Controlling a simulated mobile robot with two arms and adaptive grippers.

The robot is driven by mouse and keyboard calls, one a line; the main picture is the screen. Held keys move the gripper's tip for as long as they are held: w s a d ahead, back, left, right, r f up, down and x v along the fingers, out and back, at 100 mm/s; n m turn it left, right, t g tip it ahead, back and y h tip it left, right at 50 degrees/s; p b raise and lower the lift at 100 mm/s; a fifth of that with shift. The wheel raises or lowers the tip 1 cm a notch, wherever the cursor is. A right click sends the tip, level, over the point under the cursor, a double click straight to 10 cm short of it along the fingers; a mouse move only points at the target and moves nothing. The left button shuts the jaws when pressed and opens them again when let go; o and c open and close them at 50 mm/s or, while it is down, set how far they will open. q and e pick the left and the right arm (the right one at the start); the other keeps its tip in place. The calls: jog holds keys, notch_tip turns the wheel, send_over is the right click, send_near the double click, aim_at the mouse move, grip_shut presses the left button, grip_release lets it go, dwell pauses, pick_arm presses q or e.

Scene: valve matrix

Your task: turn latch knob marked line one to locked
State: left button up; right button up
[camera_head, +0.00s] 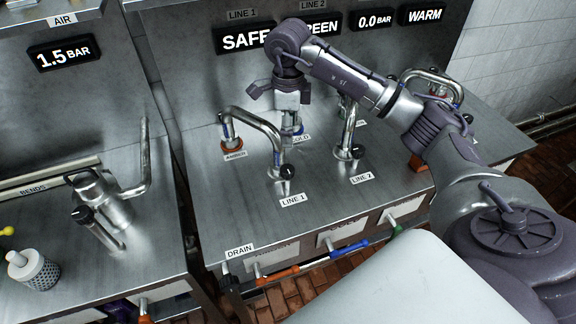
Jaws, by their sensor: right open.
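The black latch knob (287,172) sits at the foot of a bent metal pipe, just behind the plate reading LINE 1 (291,200). The pipe (254,119) arches from that foot to the orange-collared port marked AMBER (233,147). Which position the knob is in is too small to tell. My right gripper (291,108) is open, pointing down above and behind the knob, apart from it. Its lower parts overlap the pipework in the picture. My left gripper is not in view.
A similar black knob (357,151) stands by the LINE 2 plate (361,179), with its own pipe. Another bent pipe (432,80) is at the back right. Displays line the back panel; the first reads SAFE (244,38). The bench front (235,205) is fairly clear.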

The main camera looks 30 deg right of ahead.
aim_at(288, 169)
notch_tip(288, 169, down, 12)
jog(key=p, duration=0.3)
jog(key=shift+a, duration=0.1)
jog(key=shift+f+p, duration=0.3)
jog(key=shift+f, duration=0.45)
jog(key=c, duration=1.1)
jog(key=shift+c, duration=0.2)
